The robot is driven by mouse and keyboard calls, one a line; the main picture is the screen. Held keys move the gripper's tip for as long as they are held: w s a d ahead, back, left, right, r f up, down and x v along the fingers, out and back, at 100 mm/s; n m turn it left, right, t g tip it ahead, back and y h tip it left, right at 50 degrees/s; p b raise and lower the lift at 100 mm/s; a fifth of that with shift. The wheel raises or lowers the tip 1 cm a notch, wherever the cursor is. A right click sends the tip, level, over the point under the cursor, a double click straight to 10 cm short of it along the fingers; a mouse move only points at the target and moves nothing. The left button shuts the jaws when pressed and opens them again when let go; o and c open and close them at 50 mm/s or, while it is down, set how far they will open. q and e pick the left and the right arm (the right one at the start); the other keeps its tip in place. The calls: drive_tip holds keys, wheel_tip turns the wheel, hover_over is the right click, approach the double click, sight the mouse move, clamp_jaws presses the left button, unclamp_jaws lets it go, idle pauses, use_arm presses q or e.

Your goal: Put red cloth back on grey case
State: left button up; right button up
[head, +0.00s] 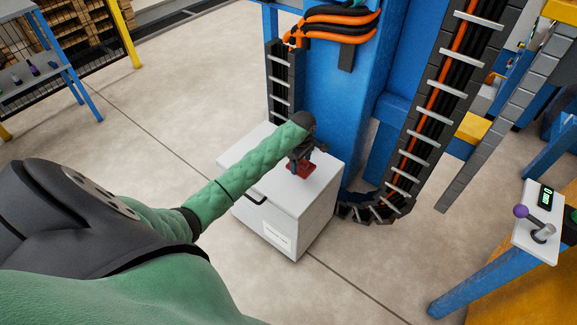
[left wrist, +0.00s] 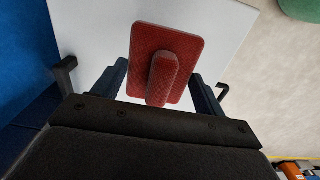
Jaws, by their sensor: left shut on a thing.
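The grey case (head: 262,217) is a pale box with a dark handle and a label on its front, on the floor in the middle of the head view. Its pale top (left wrist: 90,25) fills much of the left wrist view. The red cloth (head: 302,170) shows as a flat red plate with a raised ridge in the left wrist view (left wrist: 185,45). My left gripper (head: 301,163) points down over the case top and is shut on the red cloth. I cannot tell whether the cloth touches the case. My right gripper is out of view.
A blue machine column (head: 340,110) with cable chains (head: 430,115) stands right behind the case. A control box (head: 540,225) with a purple-knobbed lever is at the right. Open floor (head: 150,110) lies left of the case.

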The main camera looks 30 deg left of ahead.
use_arm(q)
drive_tip(key=a+f, duration=0.2)
drive_tip(key=a, duration=0.1)
drive_tip(key=a+f, duration=0.1)
drive_tip(key=shift+s+a, duration=0.2)
drive_tip(key=shift+a, duration=0.2)
drive_tip(key=shift+f+p, duration=0.5)
drive_tip(key=shift+f, duration=1.45)
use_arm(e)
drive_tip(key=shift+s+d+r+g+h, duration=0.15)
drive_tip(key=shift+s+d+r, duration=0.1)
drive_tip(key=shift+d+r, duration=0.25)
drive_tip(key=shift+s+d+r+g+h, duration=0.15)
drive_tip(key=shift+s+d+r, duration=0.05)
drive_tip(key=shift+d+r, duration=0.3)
use_arm(q)
drive_tip(key=o, duration=0.9)
drive_tip(key=shift+f, duration=0.1)
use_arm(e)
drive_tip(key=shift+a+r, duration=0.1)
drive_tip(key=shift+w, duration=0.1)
